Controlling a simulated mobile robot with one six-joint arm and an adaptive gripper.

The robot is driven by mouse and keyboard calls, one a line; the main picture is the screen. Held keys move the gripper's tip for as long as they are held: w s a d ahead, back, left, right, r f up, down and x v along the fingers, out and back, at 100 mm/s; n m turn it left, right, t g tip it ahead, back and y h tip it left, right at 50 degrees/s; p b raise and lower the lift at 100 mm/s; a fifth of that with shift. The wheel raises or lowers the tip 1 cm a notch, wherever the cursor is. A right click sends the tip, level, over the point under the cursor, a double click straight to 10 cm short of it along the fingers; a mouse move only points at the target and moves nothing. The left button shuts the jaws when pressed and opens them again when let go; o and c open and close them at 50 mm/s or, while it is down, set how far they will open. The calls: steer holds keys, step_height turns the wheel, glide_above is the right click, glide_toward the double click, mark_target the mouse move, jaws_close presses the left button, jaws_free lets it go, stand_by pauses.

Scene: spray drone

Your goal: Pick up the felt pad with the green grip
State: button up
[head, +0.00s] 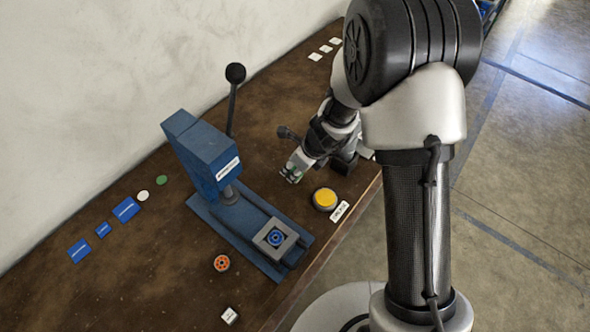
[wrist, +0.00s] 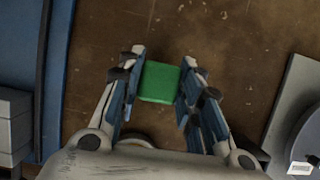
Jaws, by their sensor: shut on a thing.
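A green block (wrist: 160,82), the green grip, sits between the two fingers of my gripper (wrist: 158,88) in the wrist view, and the fingers are shut on it. Any felt pad under the grip is hidden. In the head view my gripper (head: 293,176) points down over the brown bench, right of the blue press, with a small hint of green at its tips. I cannot tell whether the held thing touches the bench.
The blue press (head: 208,160) with its raised black-knobbed lever stands left of my gripper. A yellow round piece (head: 325,198) and a white label (head: 339,211) lie near the bench edge. An orange round part (head: 221,263) lies left of the press base. Blue labels (head: 126,210) lie along the wall.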

step_height(320, 180, up, 20)
steer(key=p, duration=1.2)
